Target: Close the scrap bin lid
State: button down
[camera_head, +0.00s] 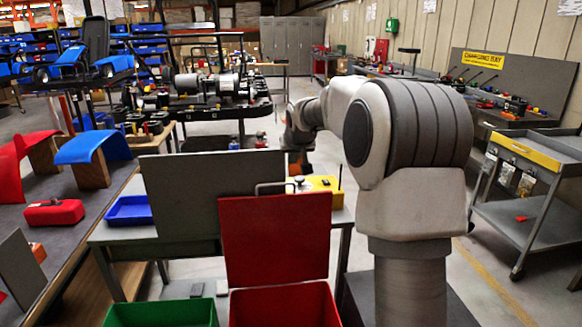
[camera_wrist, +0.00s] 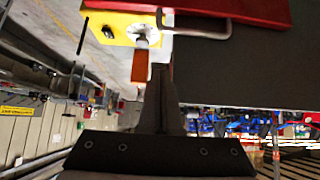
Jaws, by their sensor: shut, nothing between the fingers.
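A red bin (camera_head: 285,305) stands at the bottom centre of the head view. Its red lid (camera_head: 277,240) stands raised, nearly upright, with a metal handle (camera_head: 270,186) at its top edge. In the wrist view the red lid (camera_wrist: 250,10) crosses the top, and its handle (camera_wrist: 195,33) shows just below it. My gripper (camera_wrist: 163,75) is shut and empty, apart from the handle in that view. In the head view my arm reaches beyond the lid, and the fingertips are hard to make out. No label shows which bin is for scrap.
A dark grey panel (camera_head: 190,195) stands upright behind the lid. A green bin (camera_head: 160,314) is left of the red bin. A worktable (camera_head: 105,232) behind holds a blue tray (camera_head: 128,211) and a yellow box (camera_head: 320,184). A grey cart (camera_head: 525,230) stands at right, with open floor before it.

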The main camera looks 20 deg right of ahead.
jog(key=shift+w+d+f+b, duration=0.15)
jog(key=shift+w+f, duration=0.25)
jog(key=shift+f, duration=0.8)
jog(key=shift+w+f+b, duration=0.2)
jog(key=shift+w+f, duration=0.2)
jog(key=shift+f, duration=0.8)
jog(key=shift+w+d+f+b, duration=0.15)
jog(key=shift+w+f, duration=0.25)
jog(key=shift+f, duration=0.8)
jog(key=shift+s, duration=0.1)
